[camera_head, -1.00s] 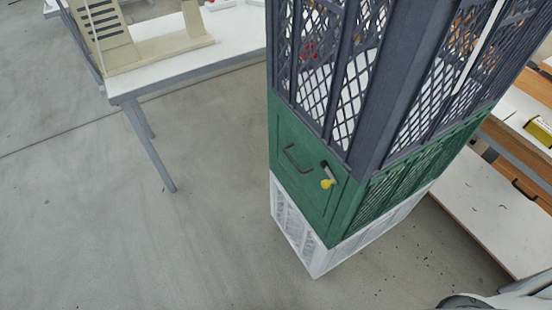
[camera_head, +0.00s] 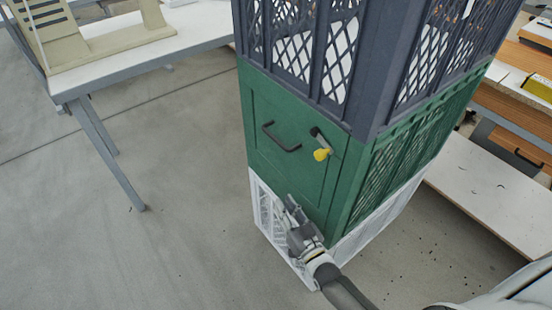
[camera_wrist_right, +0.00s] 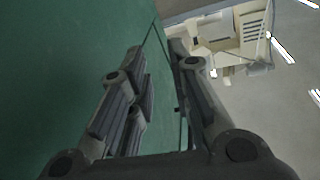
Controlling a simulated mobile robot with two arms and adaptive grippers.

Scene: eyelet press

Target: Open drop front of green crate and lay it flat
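The green crate (camera_head: 385,170) is the middle one of a stack. Its drop front (camera_head: 285,175) stands upright and shut, with a dark bar handle (camera_head: 281,138). A latch with a yellow knob (camera_head: 321,155) sits at the front's upper right. My right gripper (camera_head: 290,205) is low before the stack, below the handle and latch, in front of the white crate and the green front's lower edge. In the right wrist view, its two fingers (camera_wrist_right: 157,62) are apart with nothing seen gripped, beside a green surface (camera_wrist_right: 60,70) filling the left. My left gripper is out of view.
A dark grey mesh crate (camera_head: 385,60) rests on the green crate, and a white crate (camera_head: 375,230) is under it. A table (camera_head: 150,42) with a beige device stands at the left. A wooden bench (camera_head: 500,190) is at the right. The floor before the stack is clear.

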